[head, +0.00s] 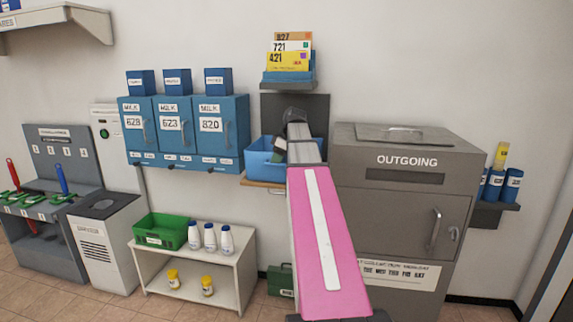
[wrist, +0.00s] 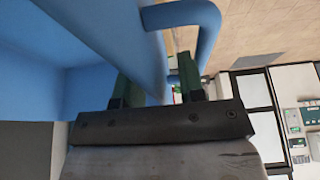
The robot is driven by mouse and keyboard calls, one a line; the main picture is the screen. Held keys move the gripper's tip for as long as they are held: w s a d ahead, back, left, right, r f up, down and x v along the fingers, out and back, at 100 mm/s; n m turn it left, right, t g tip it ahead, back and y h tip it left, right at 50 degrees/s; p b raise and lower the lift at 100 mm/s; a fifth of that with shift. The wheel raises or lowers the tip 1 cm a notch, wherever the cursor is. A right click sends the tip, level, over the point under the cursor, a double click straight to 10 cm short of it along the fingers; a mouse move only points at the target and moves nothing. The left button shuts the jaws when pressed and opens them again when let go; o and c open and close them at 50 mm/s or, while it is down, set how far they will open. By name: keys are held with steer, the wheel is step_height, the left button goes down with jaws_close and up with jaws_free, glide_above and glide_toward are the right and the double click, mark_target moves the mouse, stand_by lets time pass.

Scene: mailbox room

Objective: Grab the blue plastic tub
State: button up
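The blue plastic tub (head: 259,160) sits on a small wooden wall shelf, right of the blue milk lockers. In the head view my pink and grey arm covers its right part. My gripper (head: 279,146) is at the tub, with a dark green finger showing against it. In the wrist view the tub's blue wall (wrist: 95,25) fills the upper left, with a looped blue handle (wrist: 207,35) on its outer side. My gripper (wrist: 157,90) has its two green fingers apart, one on each side of the tub's wall. A gap shows beside the wall, and contact is unclear.
The grey outgoing mailbox (head: 400,205) stands close on the right. The milk lockers (head: 185,130) are on the left. A blue letter holder (head: 289,77) is above the tub. A low white stand (head: 195,268) with a green bin (head: 163,231) and bottles is below left.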

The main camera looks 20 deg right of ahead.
steer(key=shift+f, duration=0.2)
stand_by(0.4)
jaws_close()
stand_by(1.2)
